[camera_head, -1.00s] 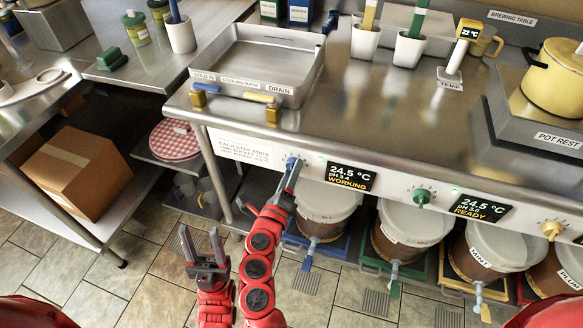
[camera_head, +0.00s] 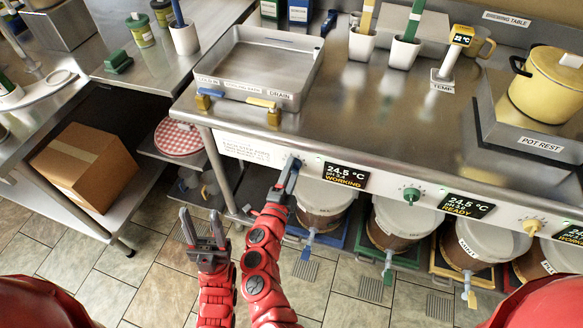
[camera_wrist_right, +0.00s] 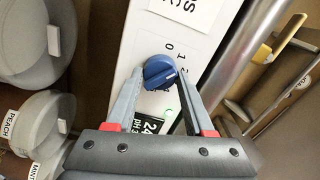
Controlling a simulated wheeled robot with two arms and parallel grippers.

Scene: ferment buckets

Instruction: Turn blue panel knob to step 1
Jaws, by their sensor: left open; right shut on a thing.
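The blue panel knob (camera_wrist_right: 159,71) sits on the white panel (camera_wrist_right: 125,50), beside the printed marks 0, 1 and 2. It carries a pale line, but I cannot tell exactly which mark this points to. My right gripper (camera_wrist_right: 160,88) is shut on the knob, one finger on each side. In the head view my right gripper (camera_head: 289,172) is at the panel and largely covers the knob. My left gripper (camera_head: 203,226) is open and empty, in front of the table to the left of my right arm.
A display (camera_head: 346,176) reading 24.5 °C and WORKING is just right of the blue knob. A green knob (camera_head: 411,195) and a yellow knob (camera_head: 532,227) are further right. Buckets stand under the table. A sink tray (camera_head: 262,68) is above.

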